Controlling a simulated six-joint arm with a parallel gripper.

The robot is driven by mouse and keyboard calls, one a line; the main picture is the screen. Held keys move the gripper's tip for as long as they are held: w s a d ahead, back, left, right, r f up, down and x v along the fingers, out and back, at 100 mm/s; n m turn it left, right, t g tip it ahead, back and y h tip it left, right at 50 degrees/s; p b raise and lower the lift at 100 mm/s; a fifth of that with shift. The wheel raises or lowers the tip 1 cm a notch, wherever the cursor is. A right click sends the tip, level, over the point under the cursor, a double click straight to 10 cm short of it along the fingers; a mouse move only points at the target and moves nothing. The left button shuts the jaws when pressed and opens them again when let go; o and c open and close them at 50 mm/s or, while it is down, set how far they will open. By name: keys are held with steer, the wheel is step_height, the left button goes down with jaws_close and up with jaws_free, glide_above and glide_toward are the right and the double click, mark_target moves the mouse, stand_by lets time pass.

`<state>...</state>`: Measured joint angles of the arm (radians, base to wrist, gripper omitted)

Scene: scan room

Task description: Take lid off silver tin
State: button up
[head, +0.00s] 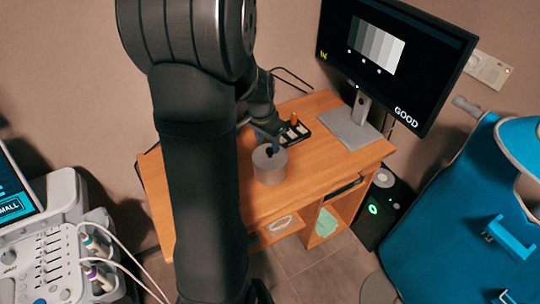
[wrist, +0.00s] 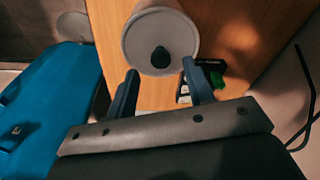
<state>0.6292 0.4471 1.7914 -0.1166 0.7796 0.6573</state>
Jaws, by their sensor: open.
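The silver tin (head: 270,168) stands upright on the wooden desk (head: 325,151) in the head view. Its round grey lid (wrist: 176,37) is on it, with a dark knob (wrist: 160,57) in the middle, seen from above in the wrist view. My gripper (wrist: 158,80) is open, its two blue fingers apart at the near edge of the lid, with the knob lying between and beyond their tips in the picture. In the head view my gripper is just above and behind the tin, partly hidden by my arm. I cannot tell whether the fingers touch the lid.
A black tray with small items (head: 292,132) sits right behind the tin. A monitor (head: 392,52) on a silver stand (head: 350,127) is at the desk's right. A blue chair (head: 450,210) stands at the right, and a white console (head: 45,235) at the left.

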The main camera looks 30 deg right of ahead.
mark_target(270, 150)
steer(key=f, duration=0.4)
steer(key=shift+w+d+f, duration=0.15)
steer(key=shift+d, duration=0.25)
steer(key=c, duration=1)
